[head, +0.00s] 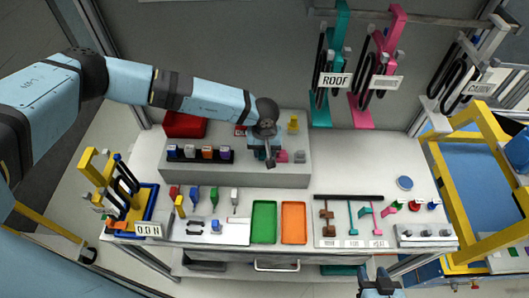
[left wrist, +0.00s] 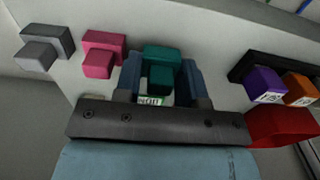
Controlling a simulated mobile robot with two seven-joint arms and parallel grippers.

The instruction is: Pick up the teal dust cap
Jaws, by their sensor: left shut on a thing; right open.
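The teal dust cap (left wrist: 160,57) is a blocky two-step piece with a small white label below it. It sits between the two blue fingers of my left gripper (left wrist: 161,78), which is shut on it. In the head view my left gripper (head: 270,158) points down at the raised grey shelf and largely hides the cap. I cannot tell whether the cap still touches the shelf. A pink cap (left wrist: 104,53) and a grey cap (left wrist: 45,47) stand beside it, apart from the fingers. My right gripper (head: 378,284) is open and empty at the bottom edge of the head view.
A black rack with coloured blocks (head: 200,154) and a red bin (head: 185,125) are left of my left gripper on the shelf (head: 235,177). A yellow piece (head: 293,123) stands behind. Green (head: 264,222) and orange (head: 294,223) trays lie in front on the bench.

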